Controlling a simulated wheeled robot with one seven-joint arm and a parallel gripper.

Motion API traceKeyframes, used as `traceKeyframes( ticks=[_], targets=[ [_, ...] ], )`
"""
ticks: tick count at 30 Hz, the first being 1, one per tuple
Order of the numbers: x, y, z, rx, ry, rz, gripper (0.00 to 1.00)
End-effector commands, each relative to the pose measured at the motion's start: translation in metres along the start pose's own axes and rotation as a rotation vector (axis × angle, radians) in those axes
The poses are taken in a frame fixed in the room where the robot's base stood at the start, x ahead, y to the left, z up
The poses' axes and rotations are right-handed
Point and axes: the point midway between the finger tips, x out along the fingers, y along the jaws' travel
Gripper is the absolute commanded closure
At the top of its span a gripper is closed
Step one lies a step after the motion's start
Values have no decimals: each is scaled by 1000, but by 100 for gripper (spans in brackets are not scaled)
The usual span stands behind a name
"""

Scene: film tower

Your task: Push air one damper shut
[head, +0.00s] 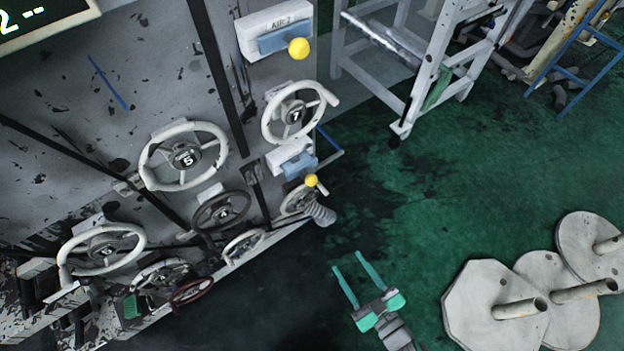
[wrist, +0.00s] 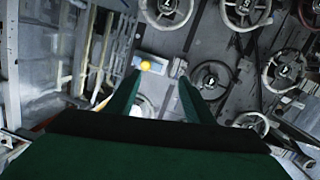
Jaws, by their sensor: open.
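Two dampers with yellow knobs are on the grey panel. The upper one (head: 281,40) is labelled AIR 2, with a blue flap and yellow knob. The lower one (head: 300,165) has a similar blue flap and a yellow knob (head: 311,180); its label is not readable, so I cannot confirm it is air one. My gripper (head: 347,260) is open and empty, apart from the panel, below and right of the lower damper. In the wrist view a yellow knob (wrist: 145,66) shows between the open fingers, beyond them; I cannot tell which damper it belongs to.
Several handwheels, such as wheel 7 (head: 295,113) and wheel 5 (head: 185,156), stand out from the panel around the dampers. A white metal frame (head: 415,95) stands at the upper right. Pale discs with pegs (head: 497,312) lie lower right. Green floor between is clear.

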Motion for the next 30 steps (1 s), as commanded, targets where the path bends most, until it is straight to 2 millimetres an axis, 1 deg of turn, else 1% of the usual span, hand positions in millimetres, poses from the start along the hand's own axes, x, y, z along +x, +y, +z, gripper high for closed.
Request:
traceKeyframes(
  ticks=[1, 5, 7, 9, 12, 15, 18, 23, 26, 30],
  targets=[
    [16, 11, 1, -15, 18, -36, 52],
    [55, 36, -1, -36, 64, -107, 52],
    [77, 48, -5, -42, 91, -144, 52],
    [99, 57, -10, -45, 116, -177, 52],
    [127, 66, -17, -45, 148, -218, 52],
    [149, 72, -24, -42, 172, -247, 52],
    [163, 75, -29, -38, 188, -266, 52],
    [175, 75, -33, -35, 198, -278, 52],
    [184, 72, -35, -35, 199, -280, 52],
    [206, 64, -40, -34, 200, -283, 52]
  ],
)
